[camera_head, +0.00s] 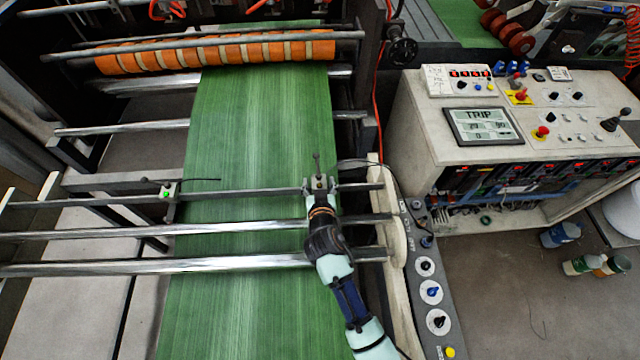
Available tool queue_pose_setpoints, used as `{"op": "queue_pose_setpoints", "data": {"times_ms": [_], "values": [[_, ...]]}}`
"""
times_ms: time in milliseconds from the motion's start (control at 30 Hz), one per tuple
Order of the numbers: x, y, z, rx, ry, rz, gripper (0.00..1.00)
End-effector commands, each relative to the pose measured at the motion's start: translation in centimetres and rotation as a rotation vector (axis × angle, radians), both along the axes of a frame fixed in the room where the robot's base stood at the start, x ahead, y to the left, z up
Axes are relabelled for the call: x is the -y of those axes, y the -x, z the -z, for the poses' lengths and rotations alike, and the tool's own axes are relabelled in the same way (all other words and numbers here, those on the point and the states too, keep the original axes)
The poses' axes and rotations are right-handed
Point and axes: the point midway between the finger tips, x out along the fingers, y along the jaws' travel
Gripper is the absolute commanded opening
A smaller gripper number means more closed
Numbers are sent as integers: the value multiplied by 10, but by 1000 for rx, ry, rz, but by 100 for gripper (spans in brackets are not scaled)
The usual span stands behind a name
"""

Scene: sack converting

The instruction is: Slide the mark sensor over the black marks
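A small sensor block with an upright stem (319,183) sits on the cross rail (250,194), above the right part of the green web (260,130). My gripper (320,197) is right at this block, reaching it from the lower right. Its fingers are too small and overlapped to show whether they are closed on the block. A second small block with a green light (168,191) sits on the same rail, left of the web, with a thin cable. I cannot tell from looks alone which block is the mark sensor. No black marks can be made out on the web.
Shiny rollers (200,266) cross the web below the rail. A pale side frame (392,240) and a button panel (432,290) stand right of my arm. A control cabinet (420,130) with a screen reading TRIP (483,126) is at the right.

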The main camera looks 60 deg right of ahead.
Motion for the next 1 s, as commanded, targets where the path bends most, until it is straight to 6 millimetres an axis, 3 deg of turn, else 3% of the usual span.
{"op": "queue_pose_setpoints", "data": {"times_ms": [367, 800, 1000], "values": [[-4, 3, -2, 0, 1, -1, 71], [-78, 52, -39, 0, 1, -4, 71], [-91, 63, -46, 0, 0, -1, 71]]}}
